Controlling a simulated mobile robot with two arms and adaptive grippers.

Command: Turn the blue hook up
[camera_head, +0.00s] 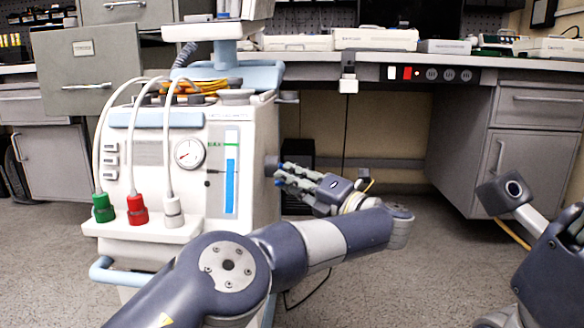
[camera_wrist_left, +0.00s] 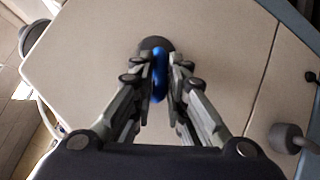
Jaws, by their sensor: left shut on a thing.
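The blue hook (camera_wrist_left: 159,72) shows in the left wrist view as a smooth blue piece on a dark round mount (camera_wrist_left: 154,44) on the side of the pale pump cabinet (camera_wrist_left: 90,60). My left gripper (camera_wrist_left: 162,82) is shut on the hook, with a finger on either side of it. In the head view, the left gripper (camera_head: 281,174) reaches the right side of the white infusion pump machine (camera_head: 262,130). The hook is mostly hidden by the fingers there. Part of my right arm shows at the right edge, but its fingers cannot be seen.
Red, green and white plugs (camera_head: 137,209) with hoses are on the machine's front ledge. A grey knob (camera_wrist_left: 287,138) sticks out near the gripper in the wrist view.

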